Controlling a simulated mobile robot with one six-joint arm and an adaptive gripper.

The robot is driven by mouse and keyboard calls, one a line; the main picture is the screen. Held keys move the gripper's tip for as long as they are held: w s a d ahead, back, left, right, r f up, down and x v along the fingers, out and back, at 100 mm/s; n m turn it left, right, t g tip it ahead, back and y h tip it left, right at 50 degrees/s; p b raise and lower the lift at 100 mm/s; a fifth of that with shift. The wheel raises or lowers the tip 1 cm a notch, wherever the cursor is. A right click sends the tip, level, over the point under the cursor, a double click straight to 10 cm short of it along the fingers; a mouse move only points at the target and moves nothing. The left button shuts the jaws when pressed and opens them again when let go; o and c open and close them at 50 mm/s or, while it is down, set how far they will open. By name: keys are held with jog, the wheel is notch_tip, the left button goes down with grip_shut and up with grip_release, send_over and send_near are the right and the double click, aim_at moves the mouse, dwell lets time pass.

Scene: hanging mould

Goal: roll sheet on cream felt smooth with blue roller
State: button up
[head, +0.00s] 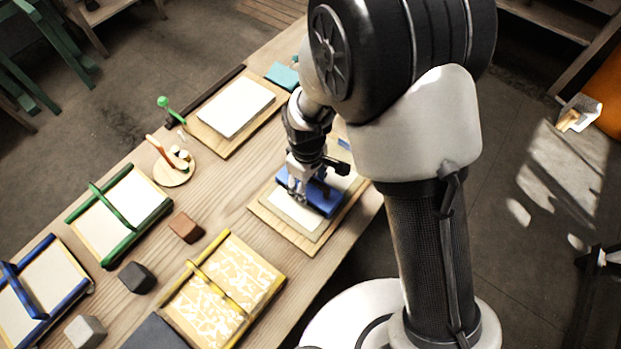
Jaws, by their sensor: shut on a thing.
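My gripper (297,192) points down over the near right part of the table and is shut on the blue roller (322,199). The roller lies low across a pale sheet (294,214), seemingly touching it, though the contact is not clear. The sheet lies on the cream felt (311,234), on a light wooden board. My gripper and arm hide part of the roller, the sheet's far part and the felt's far side. Whether the sheet is smooth cannot be told at this size.
Behind stands a white stack on a board (236,107), with a teal block (283,76) beside it. Left are a green frame (120,214), a blue frame (40,287) and a yellow frame (222,290). Brown (186,228), black (136,278) and grey (86,331) blocks lie between.

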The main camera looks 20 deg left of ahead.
jog(key=shift+s+a+f, duration=0.1)
jog(key=shift+s+a, duration=0.25)
jog(key=shift+s, duration=0.6)
jog(key=shift+s+a+r, duration=0.1)
jog(key=shift+s+a, duration=0.3)
jog(key=shift+s, duration=0.5)
jog(key=shift+s+a+f, duration=0.1)
jog(key=shift+s+a, duration=0.25)
jog(key=shift+s, duration=0.6)
notch_tip(320, 180, up, 7)
jog(key=p, duration=0.5)
jog(key=shift+w+a, duration=0.1)
